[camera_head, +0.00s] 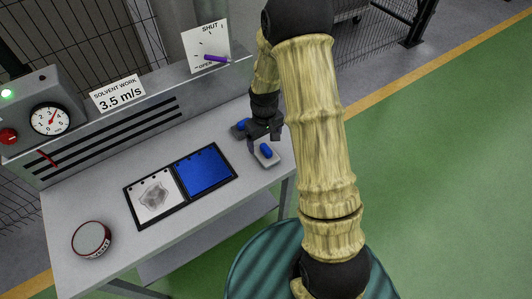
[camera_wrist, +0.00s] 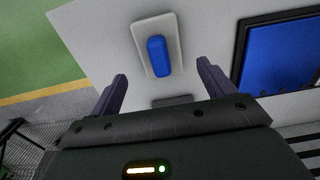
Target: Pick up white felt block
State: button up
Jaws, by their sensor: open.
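The white felt block (camera_head: 271,162) has a rounded blue grip on top and lies on the bench near its right end. In the wrist view the block (camera_wrist: 173,32) lies flat beyond the fingertips, between their lines. My gripper (camera_head: 263,140) is open and empty, close to the block and apparently above it. Its two spread fingers also show in the wrist view (camera_wrist: 162,74). A second, darker grey block (camera_head: 238,131) with a blue grip lies just behind, partly hidden by my gripper. Its edge shows in the wrist view (camera_wrist: 172,101).
A black-framed board with a white sheet and blue panel (camera_head: 206,172) lies left of the blocks. A round tin (camera_head: 91,239) stands at the bench's front left. A slotted hood (camera_head: 107,137) with a gauge (camera_head: 50,118) and purple lever (camera_head: 216,58) runs along the back.

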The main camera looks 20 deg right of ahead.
aim_at(265, 147)
jog(key=shift+s+f, duration=0.2)
jog(key=shift+f, duration=0.2)
jog(key=shift+s+f+p, duration=0.15)
jog(key=shift+f+p, duration=0.65)
jog(key=shift+f, duration=1.4)
jog(key=c, duration=1.2)
jog(key=shift+o, duration=0.2)
jog(key=shift+r, duration=0.15)
